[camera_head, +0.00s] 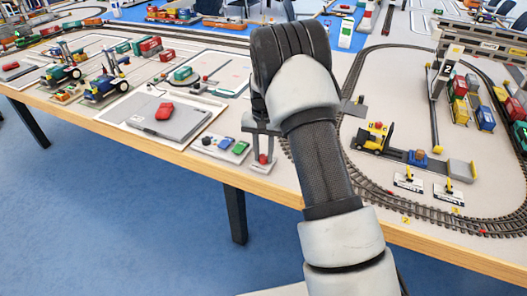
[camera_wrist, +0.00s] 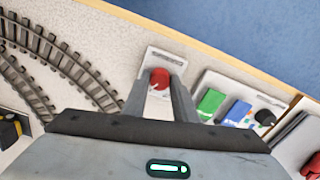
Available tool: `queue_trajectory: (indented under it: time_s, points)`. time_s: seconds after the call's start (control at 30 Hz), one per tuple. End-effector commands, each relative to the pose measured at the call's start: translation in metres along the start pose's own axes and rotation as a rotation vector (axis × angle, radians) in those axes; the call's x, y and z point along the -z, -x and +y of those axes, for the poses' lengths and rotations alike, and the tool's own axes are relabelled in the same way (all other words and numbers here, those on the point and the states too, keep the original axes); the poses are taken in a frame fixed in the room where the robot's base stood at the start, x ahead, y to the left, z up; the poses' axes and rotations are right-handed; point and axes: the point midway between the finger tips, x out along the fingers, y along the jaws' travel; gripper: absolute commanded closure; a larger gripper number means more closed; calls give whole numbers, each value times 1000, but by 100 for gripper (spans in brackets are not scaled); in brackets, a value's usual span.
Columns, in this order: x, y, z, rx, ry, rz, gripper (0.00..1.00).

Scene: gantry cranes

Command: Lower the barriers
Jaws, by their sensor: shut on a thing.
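My gripper (camera_head: 262,150) points down at the table's front edge, shut on a red knob (camera_head: 263,159). In the wrist view, the red knob (camera_wrist: 160,78) sits between the two grey fingers of my gripper (camera_wrist: 158,90). The knob stands on a small white plate (camera_wrist: 166,58) with a dark slotted strip. Two small white stands with upright yellow-and-black pieces, which look like the barriers, are beside the track: one left (camera_head: 408,180), one right (camera_head: 448,192). My fingers hide part of the knob's base.
A control panel with green and blue buttons (camera_wrist: 222,108) and a black knob lies beside the plate. A grey panel with a red button (camera_head: 164,112) is further left. Curved track (camera_head: 400,207) runs to the right, around a yellow vehicle (camera_head: 375,138).

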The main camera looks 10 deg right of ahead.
Motion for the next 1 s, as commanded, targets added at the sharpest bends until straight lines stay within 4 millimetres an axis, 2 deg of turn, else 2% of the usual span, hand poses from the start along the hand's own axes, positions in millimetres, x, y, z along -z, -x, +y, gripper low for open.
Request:
queue_trajectory:
  time_s: [0.4, 0.97, 1.0]
  points:
    - [1, 1, 0, 1, -198, 3, 97]
    - [1, 1, 0, 2, -227, 3, 97]
    - [1, 1, 0, 2, -227, 3, 71]
